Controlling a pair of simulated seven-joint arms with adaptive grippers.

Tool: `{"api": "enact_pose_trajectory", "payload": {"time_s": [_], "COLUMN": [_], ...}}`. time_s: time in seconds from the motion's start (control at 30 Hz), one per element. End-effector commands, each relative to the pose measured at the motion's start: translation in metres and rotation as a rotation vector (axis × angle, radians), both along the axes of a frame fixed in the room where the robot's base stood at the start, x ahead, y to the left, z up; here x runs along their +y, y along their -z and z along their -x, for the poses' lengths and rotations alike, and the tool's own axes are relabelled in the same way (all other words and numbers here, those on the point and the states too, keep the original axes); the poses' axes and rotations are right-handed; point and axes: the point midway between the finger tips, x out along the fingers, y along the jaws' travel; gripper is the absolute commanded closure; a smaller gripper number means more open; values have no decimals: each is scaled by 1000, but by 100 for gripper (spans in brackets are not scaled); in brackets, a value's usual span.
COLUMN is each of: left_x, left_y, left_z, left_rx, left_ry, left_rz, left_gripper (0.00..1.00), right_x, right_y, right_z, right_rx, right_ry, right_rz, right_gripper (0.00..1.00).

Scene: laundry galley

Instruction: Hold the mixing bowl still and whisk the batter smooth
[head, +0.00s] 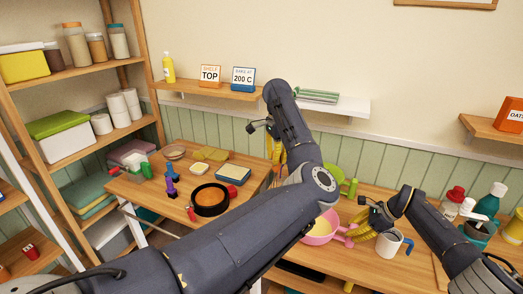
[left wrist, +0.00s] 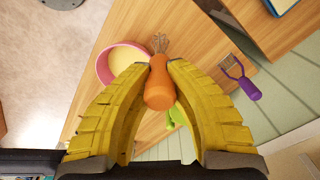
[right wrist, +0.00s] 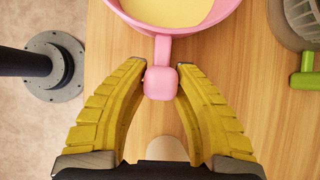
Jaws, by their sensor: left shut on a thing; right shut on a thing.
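The pink mixing bowl (head: 318,232) stands on the wooden worktop in the head view, partly behind my left arm. Pale yellow batter (right wrist: 170,10) lies in it. My right gripper (right wrist: 161,68) is shut on the bowl's pink handle (right wrist: 160,82). It also shows in the head view (head: 352,236). My left gripper (left wrist: 159,62) is shut on the orange handle of the whisk (left wrist: 160,92). The whisk's wire head points away from the gripper, beside the bowl's rim (left wrist: 102,75) in the left wrist view. In the head view my left arm hides most of the whisk.
A white mug (head: 388,245) stands right of the bowl. A sieve with a green handle (right wrist: 303,80) is close to the bowl.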

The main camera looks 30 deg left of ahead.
Motion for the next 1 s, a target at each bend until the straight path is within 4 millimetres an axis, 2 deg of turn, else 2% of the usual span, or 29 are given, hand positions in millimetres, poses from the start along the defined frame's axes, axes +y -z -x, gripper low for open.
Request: {"api": "enact_pose_trajectory", "payload": {"time_s": [0.03,0.2,0.3,0.43,0.6,1.0], "left_x": [-20,-80,-110,-139,-160,-164], "left_y": [5,14,15,13,3,22], "left_z": [-1,-5,-7,-8,-12,-12], "left_rx": [1,-2,-2,-5,-7,-7], "left_ry": [11,19,12,-6,-58,-96], "left_rz": [-1,1,2,3,5,8], "left_gripper": [100,100,100,100,100,100], "right_x": [0,0,0,0,0,0], "right_y": [2,2,2,3,3,3], "right_z": [1,2,2,2,2,2], "right_rx": [2,3,3,3,4,4], "right_ry": [-2,-1,-1,-1,-1,-1], "right_rz": [1,1,1,1,1,1], "right_gripper": [100,100,100,100,100,100]}}
